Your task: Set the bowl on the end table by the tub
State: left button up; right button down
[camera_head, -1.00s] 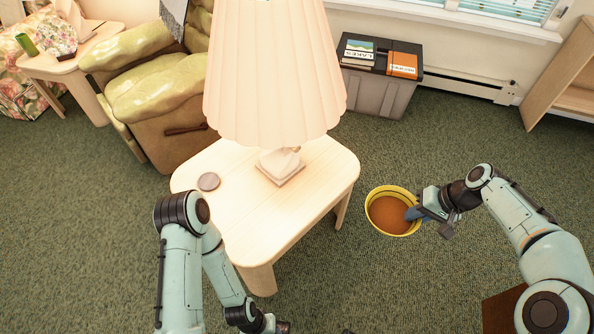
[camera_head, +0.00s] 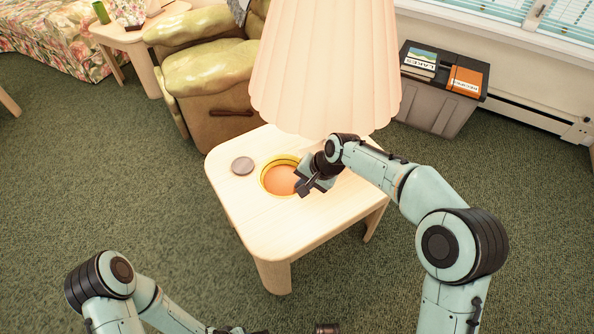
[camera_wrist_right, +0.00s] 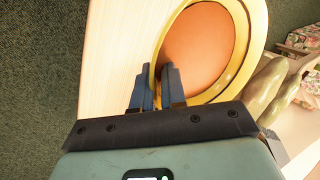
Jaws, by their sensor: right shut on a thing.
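The bowl (camera_head: 280,180), yellow-rimmed with an orange inside, is over the pale wooden end table (camera_head: 272,226), in front of the lamp. I cannot tell whether its base touches the tabletop. My right gripper (camera_head: 300,184) is shut on the bowl's right-hand rim. In the right wrist view the bowl (camera_wrist_right: 203,50) fills the upper middle, with the blue fingers (camera_wrist_right: 158,80) at its left rim. The grey tub (camera_head: 436,104) stands on the floor behind and right of the table. My left arm shows at the lower left; its fingers are out of view.
A lamp with a large pleated shade (camera_head: 325,70) stands at the back of the table, close to my right gripper. A round grey disc (camera_head: 242,165) lies left of the bowl. A green armchair (camera_head: 208,75) is behind. The table's front is bare.

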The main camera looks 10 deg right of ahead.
aim_at(286, 186)
jog(key=a, duration=0.1)
jog(key=w+a+f+m+b, duration=0.1)
jog(key=a+m, duration=0.1)
jog(key=shift+w+a+f+t+h, duration=0.25)
jog(key=shift+w+a+t+h, duration=0.05)
jog(key=shift+a, duration=0.1)
notch_tip(286, 186, down, 14)
jog(key=b, duration=0.3)
jog(key=shift+a+b, duration=0.1)
jog(key=shift+b, duration=0.25)
notch_tip(286, 186, down, 6)
jog(key=shift+r+b, duration=0.15)
jog(key=shift+b, duration=0.55)
pick_arm(q)
jog(key=w+a+f+t+y, duration=0.1)
jog(key=w+a+f, duration=0.3)
jog(key=f, duration=0.4)
jog(key=shift+w+n+t, duration=0.3)
jog(key=shift+w+t, duration=0.1)
jog(key=shift+w, duration=0.5)
